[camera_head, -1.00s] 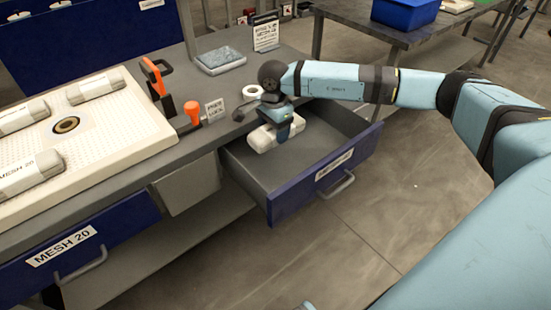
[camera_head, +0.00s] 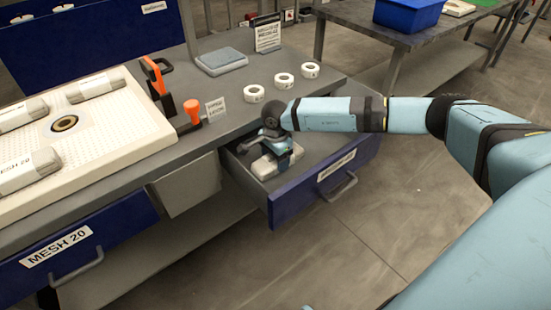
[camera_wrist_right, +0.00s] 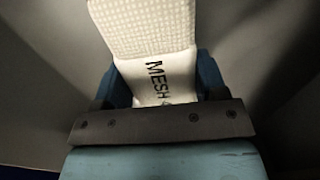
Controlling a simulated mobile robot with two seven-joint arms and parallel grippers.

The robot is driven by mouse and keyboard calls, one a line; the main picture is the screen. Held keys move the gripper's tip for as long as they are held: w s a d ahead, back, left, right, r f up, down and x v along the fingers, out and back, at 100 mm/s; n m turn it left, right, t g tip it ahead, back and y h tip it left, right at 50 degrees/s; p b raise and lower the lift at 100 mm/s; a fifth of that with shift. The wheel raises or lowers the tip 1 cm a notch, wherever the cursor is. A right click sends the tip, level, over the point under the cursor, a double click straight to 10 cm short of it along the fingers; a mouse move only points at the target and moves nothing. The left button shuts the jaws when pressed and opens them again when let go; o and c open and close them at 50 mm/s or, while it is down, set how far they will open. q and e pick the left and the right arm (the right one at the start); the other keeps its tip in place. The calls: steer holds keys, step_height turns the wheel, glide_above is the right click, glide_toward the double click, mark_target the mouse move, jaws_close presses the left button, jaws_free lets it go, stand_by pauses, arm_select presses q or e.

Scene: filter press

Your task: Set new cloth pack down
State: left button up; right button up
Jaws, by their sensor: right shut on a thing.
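The pale cloth pack (camera_head: 264,168) is low inside the open drawer (camera_head: 318,190), close to its left side. My right gripper (camera_head: 278,150) comes down from above and is shut around the middle of the pack. I cannot tell whether the pack touches the drawer floor. In the right wrist view the pack (camera_wrist_right: 150,35) shows a woven white surface and the dark letters "MESH", with the rest of the label hidden. The blue fingers of my right gripper (camera_wrist_right: 162,88) sit on both sides of it. My left gripper is not in view.
Several pale packs lie on the white perforated plate (camera_head: 95,135) at left. The drawer's right part is empty.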

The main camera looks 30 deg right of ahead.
steer(key=shift+f, duration=0.2)
steer(key=o, duration=0.7)
steer(key=shift+c, duration=0.2)
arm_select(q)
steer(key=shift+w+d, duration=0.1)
arm_select(e)
steer(key=shift+r, duration=0.15)
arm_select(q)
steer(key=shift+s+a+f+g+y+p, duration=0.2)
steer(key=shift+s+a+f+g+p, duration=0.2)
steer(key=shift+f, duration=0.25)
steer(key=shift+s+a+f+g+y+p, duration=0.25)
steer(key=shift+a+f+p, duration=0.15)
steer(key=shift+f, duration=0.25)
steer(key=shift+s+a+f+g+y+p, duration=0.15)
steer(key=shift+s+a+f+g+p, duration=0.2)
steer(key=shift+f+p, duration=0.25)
arm_select(e)
step_height(320, 180, up, 12)
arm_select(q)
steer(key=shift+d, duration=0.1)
arm_select(e)
steer(key=shift+r, duration=0.1)
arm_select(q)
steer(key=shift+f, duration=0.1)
arm_select(e)
steer(key=shift+r, duration=0.1)
